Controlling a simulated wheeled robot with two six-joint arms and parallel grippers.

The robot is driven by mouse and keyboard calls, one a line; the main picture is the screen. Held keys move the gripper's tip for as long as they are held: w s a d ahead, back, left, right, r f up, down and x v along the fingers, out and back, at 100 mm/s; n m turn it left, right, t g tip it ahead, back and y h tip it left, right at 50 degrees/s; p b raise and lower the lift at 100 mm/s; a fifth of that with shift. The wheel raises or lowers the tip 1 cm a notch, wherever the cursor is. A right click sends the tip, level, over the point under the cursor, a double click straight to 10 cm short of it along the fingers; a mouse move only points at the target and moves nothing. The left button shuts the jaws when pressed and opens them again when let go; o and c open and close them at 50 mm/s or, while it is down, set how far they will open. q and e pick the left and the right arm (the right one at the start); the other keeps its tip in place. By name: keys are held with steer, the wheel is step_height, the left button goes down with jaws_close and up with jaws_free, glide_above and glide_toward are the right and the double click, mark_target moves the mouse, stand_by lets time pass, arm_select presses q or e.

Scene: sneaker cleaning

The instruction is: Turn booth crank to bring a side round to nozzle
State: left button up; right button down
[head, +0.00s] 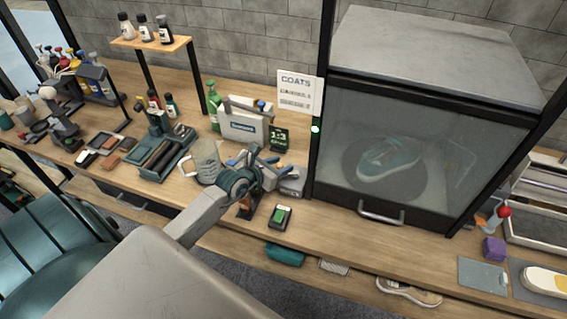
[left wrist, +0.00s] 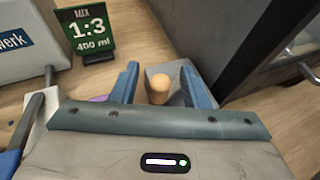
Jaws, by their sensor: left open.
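The booth (head: 420,110) is a grey-topped box with a glass front at the right of the head view. Inside it, a teal sneaker (head: 388,158) sits on a dark round plate. A grey block (head: 292,182) stands beside the booth's left post. My left gripper (head: 274,168) is over the bench at this block. In the left wrist view a rounded tan knob (left wrist: 160,86), seemingly the crank's handle, is between the open fingers of my left gripper (left wrist: 160,78). The fingers look apart from it. The rest of the crank is hidden. My right gripper is not in view.
A green mix sign (head: 279,138) and a white-fronted holder (head: 245,122) stand behind my left gripper. A clear jug (head: 206,160) is left of it. A small device with a green screen (head: 280,216) lies in front. The booth's door handle (head: 381,216) sticks out.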

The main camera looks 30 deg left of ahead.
arm_select(q)
steer(key=shift+x, duration=1)
jaws_close()
steer(key=shift+f, duration=0.1)
steer(key=m+h+b, duration=0.2)
steer(key=b, duration=0.4)
steer(key=w+m+g+h+b, duration=0.1)
steer(key=m+h+b, duration=0.1)
steer(key=b, duration=0.4)
steer(key=shift+w+a+f+b, duration=0.15)
steer(key=shift+w+b, duration=0.1)
steer(key=shift+b, duration=0.1)
steer(key=shift+g+h+b, duration=0.3)
steer(key=shift+g+b, duration=0.05)
steer(key=shift+g, duration=0.05)
steer(key=shift+r, duration=0.3)
